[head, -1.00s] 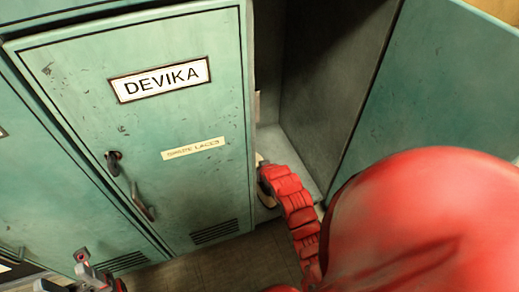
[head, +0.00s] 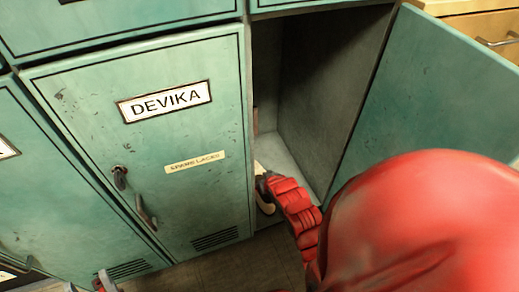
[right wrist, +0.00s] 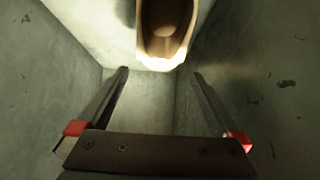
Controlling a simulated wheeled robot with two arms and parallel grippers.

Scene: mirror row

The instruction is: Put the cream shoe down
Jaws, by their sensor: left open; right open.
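The cream shoe (right wrist: 165,30) is at the top of the right wrist view, its dark opening facing me. It appears to rest on the pale surface inside the open locker. A bit of it shows in the head view (head: 264,203) beside my right arm. My right gripper (right wrist: 160,74) is open, its two fingers apart and nothing between them; the shoe is beyond the tips and clear of them. In the head view the right gripper is mostly hidden by my red arm. My left gripper (head: 104,284) is open at the bottom left edge, only partly in view.
The open locker (head: 325,110) has grey walls, and its green door (head: 450,105) stands open on the right. The closed DEVIKA locker (head: 150,145) with handle and key is to its left. Brown floor (head: 235,268) lies below. Wooden drawers (head: 490,35) are at top right.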

